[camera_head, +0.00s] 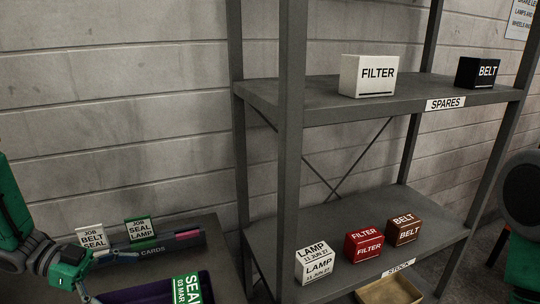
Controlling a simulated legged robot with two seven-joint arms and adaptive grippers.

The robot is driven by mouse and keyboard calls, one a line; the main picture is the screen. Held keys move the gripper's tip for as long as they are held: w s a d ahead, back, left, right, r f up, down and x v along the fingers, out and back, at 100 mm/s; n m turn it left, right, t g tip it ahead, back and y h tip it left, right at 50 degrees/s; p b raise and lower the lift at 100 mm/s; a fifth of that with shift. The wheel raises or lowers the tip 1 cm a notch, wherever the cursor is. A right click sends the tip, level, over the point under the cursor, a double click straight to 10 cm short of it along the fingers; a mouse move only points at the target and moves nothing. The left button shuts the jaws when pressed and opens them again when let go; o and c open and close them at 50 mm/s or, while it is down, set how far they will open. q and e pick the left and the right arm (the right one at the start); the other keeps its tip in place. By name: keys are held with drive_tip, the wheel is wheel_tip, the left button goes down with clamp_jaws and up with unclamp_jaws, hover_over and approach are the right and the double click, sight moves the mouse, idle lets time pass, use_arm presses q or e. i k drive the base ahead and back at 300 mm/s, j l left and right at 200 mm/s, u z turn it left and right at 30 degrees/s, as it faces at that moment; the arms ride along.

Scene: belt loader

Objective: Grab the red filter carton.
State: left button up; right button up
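The red filter carton (363,245) stands on the lower shelf (437,233) of the grey rack, with FILTER on its top and front. It sits between a white lamp carton (315,262) and a brown belt carton (404,229). My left gripper (112,277) is at the lower left, over the table, with its fingers spread and nothing seen between them. It is well to the left of the red carton. My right arm shows at the right edge, but its gripper is out of view.
A rack post (290,150) stands left of the cartons. The upper shelf holds a white filter carton (368,76) and a black belt carton (478,73). A card holder (160,243) and green SEAL carton (187,289) are at lower left. An open box (390,290) sits below the STOCK label.

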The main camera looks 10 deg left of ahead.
sight(363, 244)
drive_tip(key=k+l, duration=0.35)
drive_tip(key=l, duration=0.15)
drive_tip(key=k+l, duration=0.4)
